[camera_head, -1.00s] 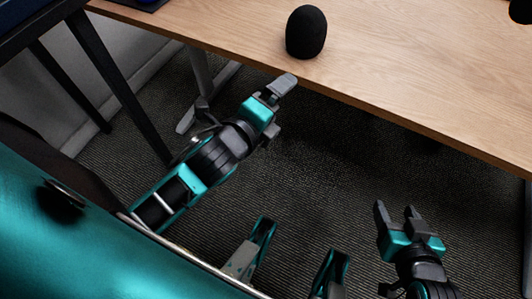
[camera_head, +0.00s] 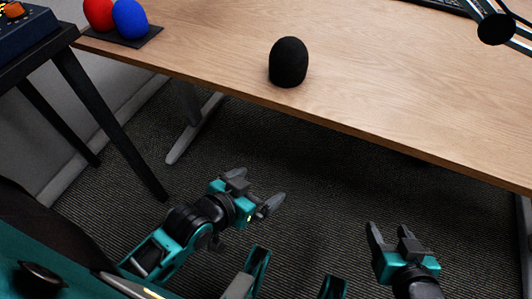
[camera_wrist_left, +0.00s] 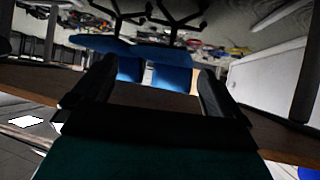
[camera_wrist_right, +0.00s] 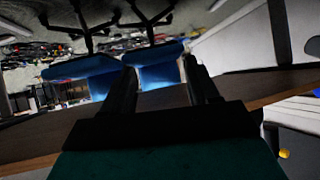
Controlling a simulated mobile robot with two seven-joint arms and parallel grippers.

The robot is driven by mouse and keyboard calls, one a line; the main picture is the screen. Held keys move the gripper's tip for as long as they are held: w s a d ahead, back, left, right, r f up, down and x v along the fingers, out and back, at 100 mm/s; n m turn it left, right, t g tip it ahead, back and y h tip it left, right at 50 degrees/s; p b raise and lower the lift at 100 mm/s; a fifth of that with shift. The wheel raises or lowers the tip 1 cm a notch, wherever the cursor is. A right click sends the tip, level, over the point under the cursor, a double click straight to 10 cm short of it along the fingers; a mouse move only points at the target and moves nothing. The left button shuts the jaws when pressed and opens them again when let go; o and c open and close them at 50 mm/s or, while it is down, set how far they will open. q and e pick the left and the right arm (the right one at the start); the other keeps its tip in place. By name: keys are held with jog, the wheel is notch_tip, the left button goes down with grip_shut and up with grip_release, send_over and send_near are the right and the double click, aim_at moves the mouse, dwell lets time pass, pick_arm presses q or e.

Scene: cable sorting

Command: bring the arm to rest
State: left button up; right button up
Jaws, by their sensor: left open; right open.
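My left gripper (camera_head: 256,192) is open and empty in the head view, over the dark carpet in front of the desk. Its two fingers also show apart in the left wrist view (camera_wrist_left: 152,85), with nothing between them. My right gripper (camera_head: 390,238) is open and empty at the lower right of the head view, its fingers pointing toward the desk. Its spread fingers also show in the right wrist view (camera_wrist_right: 160,85). Both grippers are apart from the desk and from everything on it.
A wooden desk (camera_head: 400,90) crosses the top, with a black foam-like dome (camera_head: 288,62) near its front edge. A red ball (camera_head: 99,14) and a blue ball (camera_head: 130,19) sit on a dark mat (camera_head: 148,42). A black-legged stand (camera_head: 100,120) is at left. The carpet between is clear.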

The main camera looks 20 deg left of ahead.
pick_arm(q)
jog(key=s+a+r+y+p, duration=0.1)
jog(key=a+r+p, duration=0.2)
jog(key=r+p, duration=0.9)
jog(key=p, duration=0.5)
jog(key=shift+s+a+r, duration=0.15)
jog(key=shift+s+a, duration=0.05)
jog(key=shift+s, duration=0.2)
pick_arm(e)
jog(key=s+d+r+h, duration=0.1)
jog(key=d+r, duration=0.2)
jog(key=r, duration=0.9)
jog(key=shift+s+d+r, duration=0.15)
jog(key=shift+s+d, duration=0.15)
jog(key=shift+s, duration=0.1)
pick_arm(q)
jog(key=shift+c, duration=0.4)
pick_arm(e)
jog(key=shift+c, duration=0.3)
